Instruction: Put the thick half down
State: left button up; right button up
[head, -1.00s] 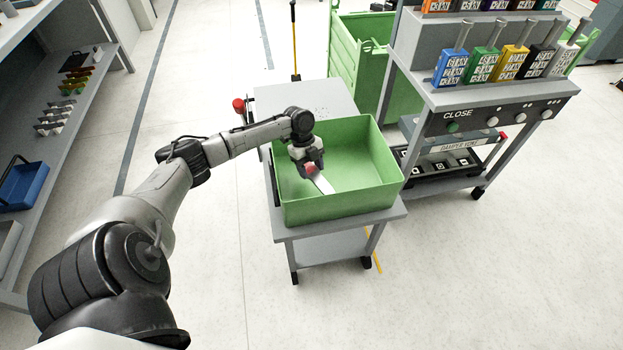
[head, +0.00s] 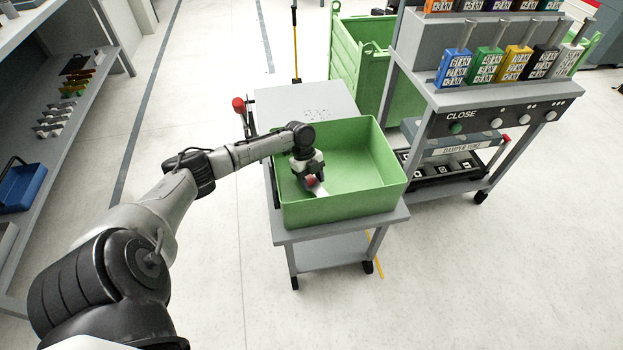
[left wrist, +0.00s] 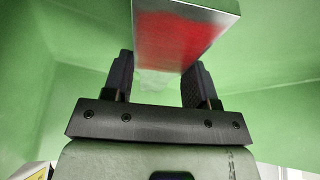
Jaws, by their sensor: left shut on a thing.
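My left gripper (head: 311,182) is inside the green bin (head: 340,207) on the grey cart, near its left part. It is shut on the thick half (head: 319,191), a light grey metal piece with a red patch. In the left wrist view the thick half (left wrist: 183,35) sits between the two dark fingers (left wrist: 163,88), its red face showing. The piece is tilted in the head view, low in the bin. I cannot tell whether it touches the bin floor. My right gripper is not in view.
The bin's right side is empty. Behind it is a bare grey cart top (head: 305,102). A larger green crate (head: 362,55) stands behind. At right, a rack (head: 500,95) carries several coloured labelled blocks. A shelf with small parts is at far left.

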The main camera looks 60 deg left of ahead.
pick_arm(q)
jog(key=o, duration=1)
jog(key=shift+f, duration=0.1)
jog(key=p+v, duration=0.4)
jog(key=v, duration=0.9)
jog(key=shift+p, duration=0.3)
jog(key=shift+d, duration=0.2)
